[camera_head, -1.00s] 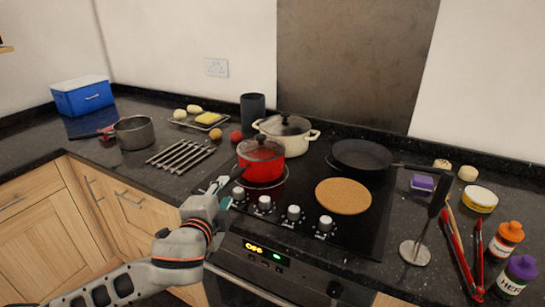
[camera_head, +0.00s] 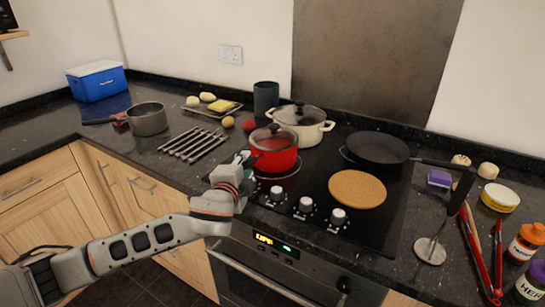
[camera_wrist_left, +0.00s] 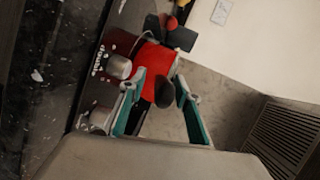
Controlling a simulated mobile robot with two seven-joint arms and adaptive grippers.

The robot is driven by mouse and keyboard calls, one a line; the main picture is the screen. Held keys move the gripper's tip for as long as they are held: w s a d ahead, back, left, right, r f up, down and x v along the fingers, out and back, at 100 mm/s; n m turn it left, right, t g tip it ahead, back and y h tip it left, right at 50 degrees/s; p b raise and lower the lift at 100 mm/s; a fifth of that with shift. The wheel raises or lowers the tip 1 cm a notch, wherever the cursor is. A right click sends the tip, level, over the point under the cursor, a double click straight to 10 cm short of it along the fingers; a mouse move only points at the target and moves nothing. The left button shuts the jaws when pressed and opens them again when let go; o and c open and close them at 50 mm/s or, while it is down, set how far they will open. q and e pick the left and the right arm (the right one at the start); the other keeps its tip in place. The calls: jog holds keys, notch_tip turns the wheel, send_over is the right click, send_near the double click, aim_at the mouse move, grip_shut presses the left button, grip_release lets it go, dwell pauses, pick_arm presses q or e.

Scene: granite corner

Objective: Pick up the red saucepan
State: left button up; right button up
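The red saucepan (camera_head: 274,158) stands with its lid on the front-left burner of the black hob. My left gripper (camera_head: 244,159) is at the saucepan's left side, low over the hob's front-left edge. In the left wrist view, the gripper's two teal fingers (camera_wrist_left: 161,82) are spread apart. The saucepan's dark handle end (camera_wrist_left: 168,92) appears between them, with the red body (camera_wrist_left: 154,62) beyond. I cannot tell whether either finger touches the handle. In the head view the gripper hides most of the handle. My right gripper is not in view.
A cream lidded pot (camera_head: 316,128) stands close behind the saucepan. A black frying pan (camera_head: 375,147) and a round brown mat (camera_head: 357,189) are to the right. White knobs (camera_head: 306,204) line the hob's front. A metal rack (camera_head: 193,144) lies to the left.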

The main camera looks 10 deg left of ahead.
pick_arm(q)
grip_shut()
jog(key=shift+r, duration=0.35)
